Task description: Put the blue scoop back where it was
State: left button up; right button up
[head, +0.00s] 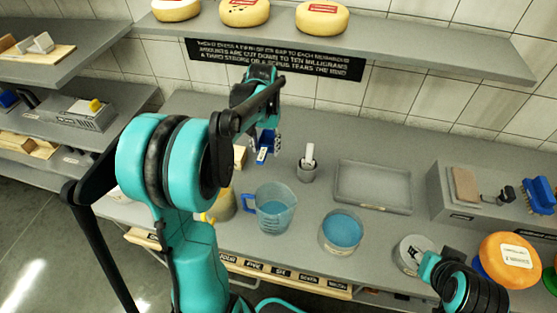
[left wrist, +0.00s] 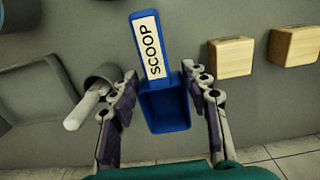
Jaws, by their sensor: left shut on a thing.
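The blue scoop (head: 263,155) with a white label reading SCOOP is in my left gripper (head: 272,142), over the back part of the grey counter in the head view. In the left wrist view the scoop (left wrist: 166,112) lies between the two fingers of my left gripper (left wrist: 165,115), its labelled handle pointing away from the wrist. The gripper is shut on it. I cannot tell whether the scoop touches the counter.
A grey cup with a white rod (head: 308,170) stands right of the scoop, and a grey tray (head: 372,187) is further right. A blue-tinted jug (head: 272,210) and a bowl of blue stuff (head: 342,232) stand in front. Wooden blocks (left wrist: 230,58) are near the scoop.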

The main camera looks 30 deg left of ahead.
pick_arm(q)
notch_tip(320, 180, down, 2)
jog(key=shift+w+b, duration=0.15)
jog(key=shift+b, duration=0.2)
jog(key=shift+f, duration=0.3)
jog(key=b, duration=0.3)
send_over(268, 177)
notch_tip(268, 177, down, 6)
jog(key=shift+f, duration=0.25)
jog(key=shift+f+b, duration=0.55)
jog(key=shift+f, duration=1.7)
jog(key=shift+f, duration=0.1)
jog(key=o, duration=1.1)
jog(key=shift+o, duration=0.2)
